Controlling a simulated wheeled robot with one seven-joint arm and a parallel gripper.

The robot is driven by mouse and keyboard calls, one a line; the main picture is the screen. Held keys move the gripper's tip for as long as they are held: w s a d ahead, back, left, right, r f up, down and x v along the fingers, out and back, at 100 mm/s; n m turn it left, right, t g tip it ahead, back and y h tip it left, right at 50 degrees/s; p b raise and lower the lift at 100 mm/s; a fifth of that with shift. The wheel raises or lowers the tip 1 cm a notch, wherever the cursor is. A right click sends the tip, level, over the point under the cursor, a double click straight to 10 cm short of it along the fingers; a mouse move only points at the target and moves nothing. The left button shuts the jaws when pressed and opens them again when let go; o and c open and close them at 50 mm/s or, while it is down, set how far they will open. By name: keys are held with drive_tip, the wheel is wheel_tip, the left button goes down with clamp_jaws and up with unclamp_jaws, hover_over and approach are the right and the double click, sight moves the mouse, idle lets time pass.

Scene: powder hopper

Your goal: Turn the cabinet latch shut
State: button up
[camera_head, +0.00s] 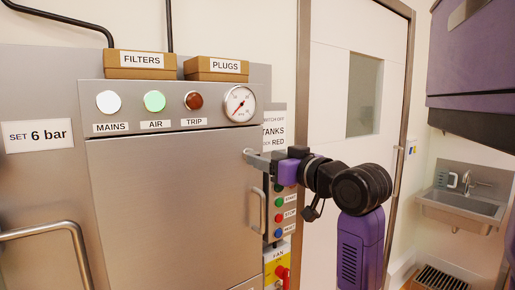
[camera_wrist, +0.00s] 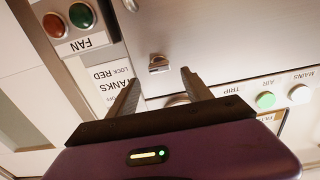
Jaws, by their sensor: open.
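The cabinet door (camera_head: 170,205) is a flat steel panel under the lamp strip and sits flush in its frame. The latch (camera_wrist: 158,64) is a small metal turn piece near the door's edge in the wrist view. Its bar lies roughly crosswise in that picture. My gripper (camera_wrist: 160,76) is open and empty, with the latch just beyond and between its fingertips; I see no contact. In the head view my gripper (camera_head: 249,157) is at the door's upper right corner, side-on, and the latch cannot be made out there.
A door handle (camera_head: 258,211) stands out below my gripper. A button panel (camera_head: 280,203) is on the cabinet's right side, with a red-handled yellow fan switch (camera_head: 278,268) below it. A pressure gauge (camera_head: 240,103) is just above. FILTERS (camera_head: 141,65) and PLUGS (camera_head: 217,69) boxes stand on top.

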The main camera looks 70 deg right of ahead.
drive_tip(key=shift+p+x, duration=0.3)
drive_tip(key=shift+x, duration=1.85)
drive_tip(key=shift+c, duration=0.2)
clamp_jaws()
drive_tip(key=shift+f+n, duration=0.1)
drive_tip(key=shift+n, duration=0.3)
drive_tip(key=shift+w+a+f+n+b, duration=0.1)
drive_tip(key=shift+n+b, duration=2.25)
drive_tip(key=shift+n, duration=1.95)
drive_tip(key=shift+a+f+n+b, duration=0.15)
drive_tip(key=shift+n+b, duration=2.15)
drive_tip(key=shift+n, duration=2)
